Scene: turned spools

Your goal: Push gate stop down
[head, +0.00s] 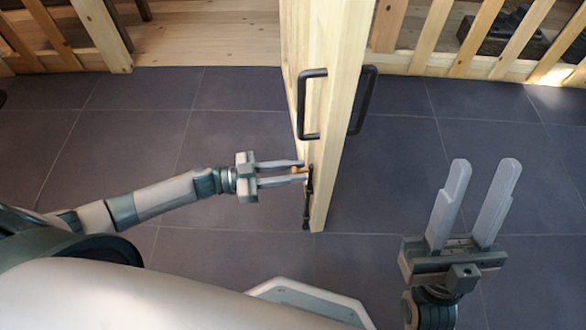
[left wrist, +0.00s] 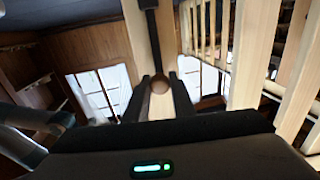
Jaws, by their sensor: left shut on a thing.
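The gate stop (head: 308,195) is a thin black fitting low on the left face of the open wooden gate, near its free end. Its small round wooden knob (head: 296,171) sits between the fingertips of my left gripper (head: 298,170). In the left wrist view the fingertips (left wrist: 164,88) close on the brown knob (left wrist: 159,84), and a dark bar (left wrist: 152,35) runs beyond it. The lower end of the stop is small, and I cannot tell whether it touches the floor. My right gripper (head: 482,200) is open and empty, right of the gate.
The gate (head: 342,120) stands swung open towards me, with black handles (head: 311,105) on both faces. A slatted wooden fence (head: 480,65) runs along the back. The dark tiled floor (head: 420,150) is clear on both sides of the gate.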

